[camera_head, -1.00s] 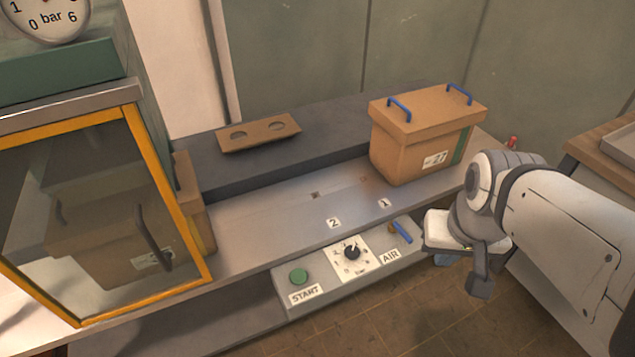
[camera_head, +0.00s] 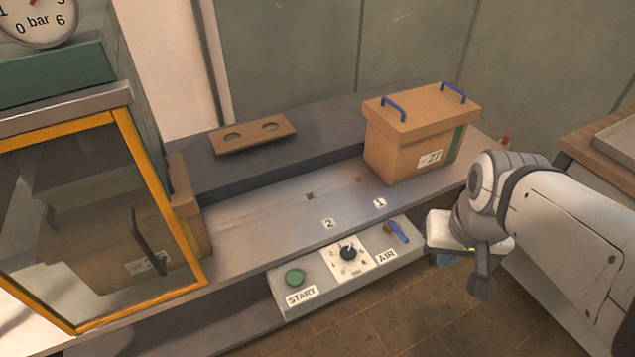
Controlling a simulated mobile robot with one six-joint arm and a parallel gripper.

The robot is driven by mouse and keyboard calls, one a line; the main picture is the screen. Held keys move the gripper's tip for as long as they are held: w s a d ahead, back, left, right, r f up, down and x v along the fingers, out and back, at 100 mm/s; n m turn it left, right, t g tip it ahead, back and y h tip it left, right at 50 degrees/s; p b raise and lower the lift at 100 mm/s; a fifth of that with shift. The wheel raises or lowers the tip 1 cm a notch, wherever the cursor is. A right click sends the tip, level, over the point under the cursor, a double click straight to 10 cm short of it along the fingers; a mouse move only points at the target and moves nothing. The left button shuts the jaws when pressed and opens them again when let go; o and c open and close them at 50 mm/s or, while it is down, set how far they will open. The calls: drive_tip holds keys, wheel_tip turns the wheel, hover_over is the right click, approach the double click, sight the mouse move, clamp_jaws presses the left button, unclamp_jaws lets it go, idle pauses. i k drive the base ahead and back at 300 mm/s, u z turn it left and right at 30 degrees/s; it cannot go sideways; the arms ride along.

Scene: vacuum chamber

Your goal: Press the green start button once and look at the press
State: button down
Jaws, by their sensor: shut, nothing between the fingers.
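The green start button (camera_head: 294,278) sits on the grey control panel (camera_head: 325,291), above a label reading START. The press (camera_head: 62,106) stands at the left, with a yellow-framed clear door and a round bar gauge (camera_head: 37,14) on top that is cut off by the picture edge. The door looks closed, and a brown box shape shows dimly behind it. My gripper (camera_head: 482,288) hangs at the right of the panel, apart from the button, and is shut and empty. Its fingers are small and partly hidden by my wrist.
The panel also holds a black dial (camera_head: 348,253) and a blue AIR lever (camera_head: 398,232). A brown lidded box (camera_head: 405,145) with blue handles stands on the bench near mark 1. A brown two-hole block (camera_head: 253,136) lies behind. The bench around mark 2 is clear.

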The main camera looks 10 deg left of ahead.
sight(295, 278)
drive_tip(key=z, duration=1.55)
drive_tip(key=k, duration=2.25)
drive_tip(key=u, duration=1.45)
drive_tip(key=i, duration=1)
